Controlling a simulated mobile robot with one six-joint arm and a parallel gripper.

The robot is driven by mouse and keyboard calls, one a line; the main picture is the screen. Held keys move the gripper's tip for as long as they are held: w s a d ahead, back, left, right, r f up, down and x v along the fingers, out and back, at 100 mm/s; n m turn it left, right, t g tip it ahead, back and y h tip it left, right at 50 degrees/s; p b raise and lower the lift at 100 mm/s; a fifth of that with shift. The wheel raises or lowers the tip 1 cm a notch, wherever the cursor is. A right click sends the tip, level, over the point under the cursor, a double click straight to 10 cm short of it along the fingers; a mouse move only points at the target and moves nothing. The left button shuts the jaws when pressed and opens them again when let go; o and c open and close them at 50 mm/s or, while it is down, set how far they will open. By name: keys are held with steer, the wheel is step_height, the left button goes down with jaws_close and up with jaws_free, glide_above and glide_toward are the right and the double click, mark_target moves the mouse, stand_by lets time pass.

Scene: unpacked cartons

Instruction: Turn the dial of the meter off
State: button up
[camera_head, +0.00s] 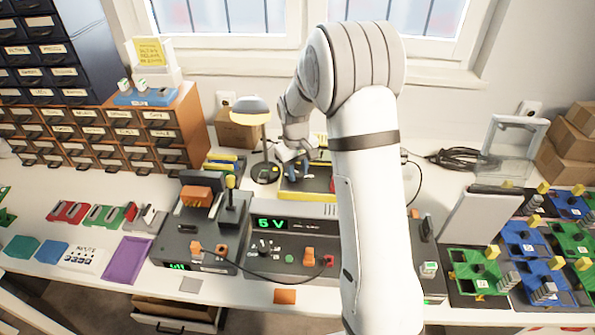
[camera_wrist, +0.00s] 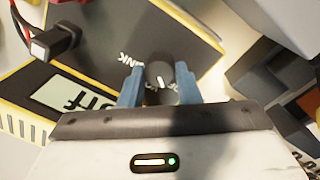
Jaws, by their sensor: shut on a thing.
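The meter is a dark-faced box with a yellow edge (camera_head: 298,195), lying behind the grey power supply in the head view; my arm hides part of it. In the wrist view its dark face (camera_wrist: 100,55) shows a pale display (camera_wrist: 68,97) with dark letters that look like "off", partly cut by my gripper. Its round black dial (camera_wrist: 160,76) has a white pointer mark. My gripper (camera_wrist: 160,84) has its two blue fingers on either side of the dial, shut on it. White lettering beside the dial is partly hidden.
A black plug (camera_wrist: 54,42) with a cable sits at the meter's corner. A desk lamp (camera_head: 252,112) stands just left of the meter. The power supply (camera_head: 290,245) reading "5 V" is in front. A grey stand (camera_head: 485,222) is to the right.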

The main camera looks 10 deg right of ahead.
mark_target(297, 173)
steer(key=shift+n, duration=1)
steer(key=o, duration=1)
steer(key=shift+s+a+r, duration=0.1)
steer(key=shift+r, duration=1.85)
steer(key=shift+a+r, duration=0.1)
steer(key=shift+r, duration=1.85)
